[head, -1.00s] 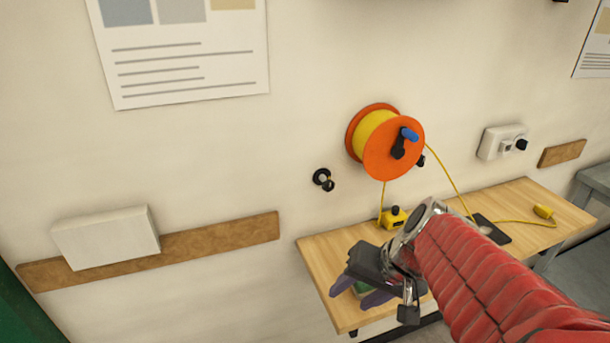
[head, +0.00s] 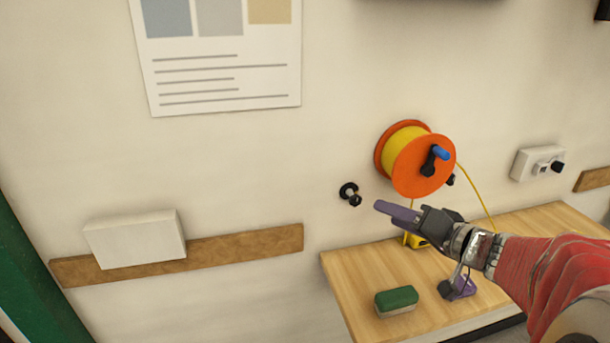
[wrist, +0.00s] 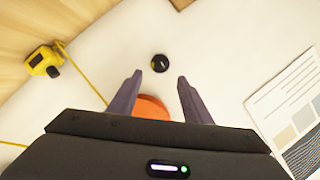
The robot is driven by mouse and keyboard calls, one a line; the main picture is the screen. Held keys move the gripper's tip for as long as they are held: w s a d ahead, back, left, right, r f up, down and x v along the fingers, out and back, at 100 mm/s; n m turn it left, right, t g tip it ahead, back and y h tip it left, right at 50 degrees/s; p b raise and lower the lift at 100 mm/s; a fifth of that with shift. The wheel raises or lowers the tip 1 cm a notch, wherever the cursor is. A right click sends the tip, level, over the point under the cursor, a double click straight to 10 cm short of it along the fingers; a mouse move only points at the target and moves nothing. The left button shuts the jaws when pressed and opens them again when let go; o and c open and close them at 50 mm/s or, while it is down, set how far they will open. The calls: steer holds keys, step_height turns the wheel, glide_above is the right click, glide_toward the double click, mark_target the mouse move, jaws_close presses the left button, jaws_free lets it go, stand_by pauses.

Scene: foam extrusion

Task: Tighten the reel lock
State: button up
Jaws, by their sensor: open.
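An orange reel with yellow cord (head: 418,162) is mounted on the wall, with a blue-handled crank on its face. A small black knob (head: 450,180) sits at its lower right edge. A separate black round fitting (head: 350,194) is on the wall left of the reel. My gripper (head: 382,208) is open and empty, pointing left, below the reel in the picture. In the wrist view, my gripper (wrist: 158,76) has two purple fingers spread apart. The orange reel (wrist: 152,106) shows between them, and a black round knob (wrist: 160,63) lies beyond their tips, apparently the wall fitting.
A wooden shelf (head: 350,275) holds a green-topped block (head: 397,300). A yellow box (wrist: 43,62) with a black knob sits near the cord. A white wall box (head: 538,163) is at right. A poster (head: 222,55) and white box (head: 135,240) are left.

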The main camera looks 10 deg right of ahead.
mark_target(356, 201)
steer(key=shift+n, duration=0.4)
steer(key=shift+a, duration=0.1)
steer(key=x, duration=1.3)
steer(key=shift+w+f, duration=0.25)
steer(key=shift+w, duration=0.05)
steer(key=shift+c, duration=0.3)
steer(key=c, duration=1)
